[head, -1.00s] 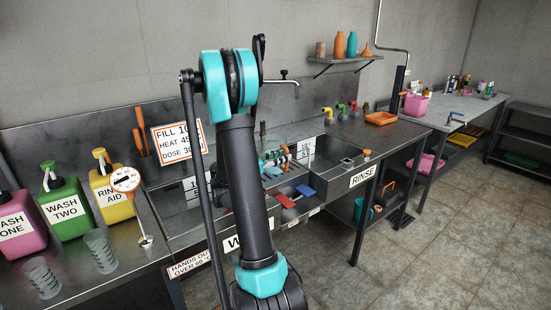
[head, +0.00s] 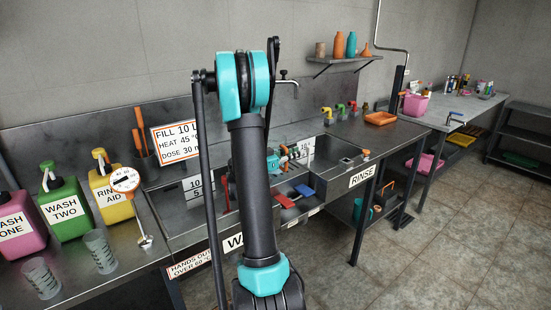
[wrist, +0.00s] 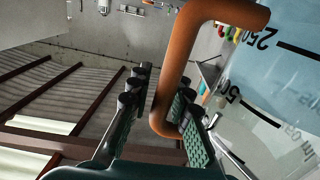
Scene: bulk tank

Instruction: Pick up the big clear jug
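The big clear jug (wrist: 285,90) fills the right of the wrist view, with pale blue walls and black measuring marks. Its thick orange handle (wrist: 175,75) runs down between the two fingers of my gripper (wrist: 165,112). The fingers stand apart on either side of the handle, and a narrow gap shows between the left finger and the handle. The handle overlaps the right finger's green pad; I cannot tell whether they touch. In the head view my arm covers most of the jug and gripper near the sink.
Pink, green (head: 64,208) and yellow pump bottles and two small measuring cups (head: 100,251) stand on the left counter. A dial thermometer (head: 125,179) is beside them. A red and a blue item lie in the sink area. An orange tray (head: 381,118) sits on the right counter.

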